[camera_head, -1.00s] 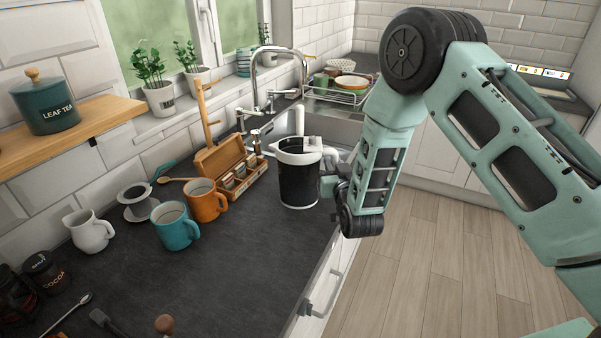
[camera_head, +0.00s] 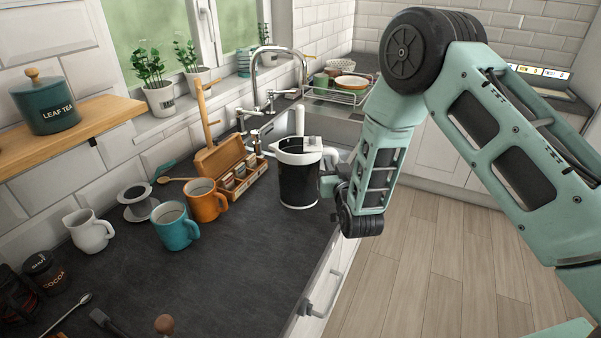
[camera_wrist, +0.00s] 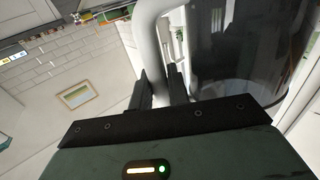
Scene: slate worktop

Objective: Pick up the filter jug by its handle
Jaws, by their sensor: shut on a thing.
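The filter jug (camera_head: 298,180) has a dark body and a white rim and lid. It stands upright at the right edge of the slate worktop, in front of the sink. My gripper (camera_head: 327,181) is at its right side, partly hidden by my wrist in the head view. In the wrist view the gripper's dark fingers (camera_wrist: 161,88) are shut on the jug's white handle (camera_wrist: 148,38), one finger on each side. The dark see-through jug body (camera_wrist: 238,50) fills the upper right of that view.
A wooden tea box (camera_head: 226,165) stands left of the jug. An orange mug (camera_head: 205,200) and a teal mug (camera_head: 175,226) are further left. The tap (camera_head: 270,85) and dish rack (camera_head: 340,88) are behind. The worktop in front of the jug is clear.

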